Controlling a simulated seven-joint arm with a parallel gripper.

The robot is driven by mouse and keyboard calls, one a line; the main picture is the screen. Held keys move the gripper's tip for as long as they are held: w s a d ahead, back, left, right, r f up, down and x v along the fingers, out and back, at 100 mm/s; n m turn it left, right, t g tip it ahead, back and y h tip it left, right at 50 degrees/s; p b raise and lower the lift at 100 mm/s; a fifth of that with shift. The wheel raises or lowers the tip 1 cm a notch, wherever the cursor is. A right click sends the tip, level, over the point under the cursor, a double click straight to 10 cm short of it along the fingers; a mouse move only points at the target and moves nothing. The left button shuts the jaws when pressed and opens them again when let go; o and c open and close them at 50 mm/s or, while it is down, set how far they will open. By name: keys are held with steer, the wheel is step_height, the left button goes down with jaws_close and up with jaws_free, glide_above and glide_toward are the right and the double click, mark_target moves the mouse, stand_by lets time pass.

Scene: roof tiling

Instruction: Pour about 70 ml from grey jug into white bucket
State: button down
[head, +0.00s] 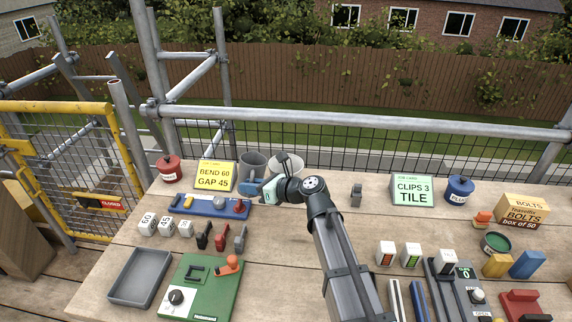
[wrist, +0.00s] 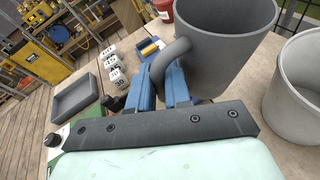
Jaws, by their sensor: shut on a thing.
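The grey jug (wrist: 225,45) fills the upper middle of the wrist view and stands upright. In the head view the jug (head: 251,165) is at the back of the bench, behind my gripper. My gripper (wrist: 172,92) has its blue fingers closed on the jug's handle. It also shows in the head view (head: 254,187). The white bucket (wrist: 296,92) stands just right of the jug in the wrist view. In the head view the bucket (head: 288,163) is partly hidden behind my arm. I cannot see the liquid level in either one.
A yellow sign (head: 216,175) and a red pot (head: 171,168) stand left of the jug. A green sign (head: 412,189) and blue pot (head: 459,190) stand to the right. The bench between bucket and green sign is mostly clear.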

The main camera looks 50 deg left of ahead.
mark_target(249, 168)
steer(key=w+r+m+g+y, duration=0.1)
steer(key=w, duration=0.1)
steer(key=w+r+m+g, duration=0.1)
steer(key=w+r+m, duration=0.1)
steer(key=shift+d+r+m+y, duration=0.1)
steer(key=shift+r+m+y, duration=0.1)
steer(key=shift+m+y, duration=0.15)
steer(key=shift+w+d+r+m+g+y, duration=0.15)
steer(key=shift+w+r+m+y, duration=0.25)
steer(key=shift+m, duration=0.35)
steer(key=shift+w+a+r+m+g+y, duration=0.1)
steer(key=shift+w+r+m+g+y, duration=0.1)
steer(key=shift+r+m+y, duration=0.35)
steer(key=shift+w+d+r+m+g+y, duration=0.2)
steer(key=shift+m+y, duration=0.3)
steer(key=shift+m, duration=0.45)
steer(key=shift+w+a+r+m+y, duration=0.1)
steer(key=shift+w+r+m+y, duration=0.35)
steer(key=shift+m, duration=0.25)
steer(key=shift+w, duration=0.2)
